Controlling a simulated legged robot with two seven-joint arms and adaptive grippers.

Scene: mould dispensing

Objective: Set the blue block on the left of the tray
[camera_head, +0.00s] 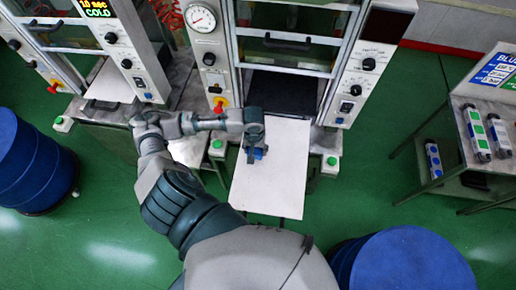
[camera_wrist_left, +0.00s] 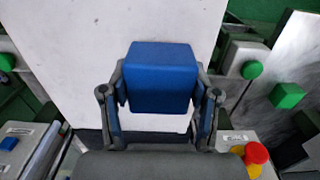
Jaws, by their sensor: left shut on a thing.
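The blue block (camera_wrist_left: 160,75) sits between the two fingers of my left gripper (camera_wrist_left: 160,100) in the left wrist view. The fingers are shut on its sides. In the head view the block (camera_head: 258,153) shows small beside my left gripper (camera_head: 252,148), over the upper left part of the white tray (camera_head: 275,185). The tray also fills much of the left wrist view (camera_wrist_left: 75,45). I cannot tell whether the block touches the tray. My right gripper is not in view.
A press machine with a gauge (camera_head: 201,18) stands behind the tray, with green buttons (camera_head: 332,161) on both sides. Blue drums (camera_head: 35,165) stand at the left and the bottom right (camera_head: 410,262).

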